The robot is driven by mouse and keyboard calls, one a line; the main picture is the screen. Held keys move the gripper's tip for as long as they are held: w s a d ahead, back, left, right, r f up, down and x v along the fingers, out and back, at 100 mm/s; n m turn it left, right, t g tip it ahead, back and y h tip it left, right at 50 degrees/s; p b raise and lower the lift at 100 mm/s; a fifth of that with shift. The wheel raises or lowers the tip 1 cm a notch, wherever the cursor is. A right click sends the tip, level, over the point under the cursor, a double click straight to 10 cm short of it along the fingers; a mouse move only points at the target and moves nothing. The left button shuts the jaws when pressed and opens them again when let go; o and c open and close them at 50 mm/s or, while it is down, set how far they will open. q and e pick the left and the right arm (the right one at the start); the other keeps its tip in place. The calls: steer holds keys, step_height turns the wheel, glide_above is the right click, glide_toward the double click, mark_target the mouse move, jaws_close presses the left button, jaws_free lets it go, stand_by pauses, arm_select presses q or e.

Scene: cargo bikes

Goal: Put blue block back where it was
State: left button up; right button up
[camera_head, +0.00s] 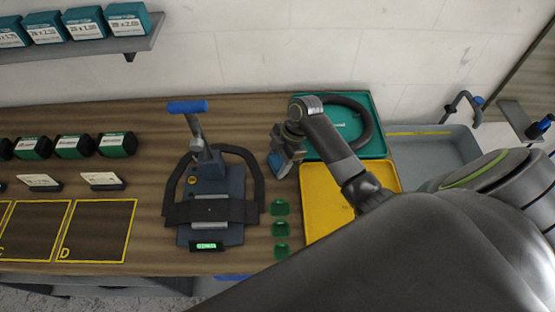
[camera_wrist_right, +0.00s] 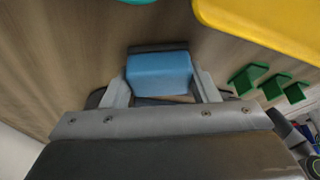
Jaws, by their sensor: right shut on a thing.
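The blue block (camera_wrist_right: 158,72) sits between the two fingers of my right gripper (camera_wrist_right: 160,88) in the right wrist view. The gripper is shut on the block. A dark part shows along the block's far side. I cannot tell whether the block touches the table. My left gripper is not in view.
A clamp device (camera_head: 222,185) with a blue handle stands left of the gripper. A yellow tray (camera_head: 318,211) and a teal tray (camera_head: 379,150) lie to the right. Several green holders (camera_head: 280,229) stand in front. Outlined squares (camera_head: 98,230) lie at the left.

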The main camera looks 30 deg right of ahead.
steer(key=shift+f, duration=0.2)
steer(key=o, duration=1)
steer(key=shift+o, duration=0.2)
steer(key=shift+r, duration=0.1)
steer(key=shift+r, duration=0.15)
steer(key=shift+d+r, duration=0.15)
steer(key=shift+r, duration=0.1)
steer(key=b+v, duration=0.2)
steer(key=v, duration=0.9)
steer(key=shift+r+b, duration=0.25)
steer(key=shift+b, duration=0.05)
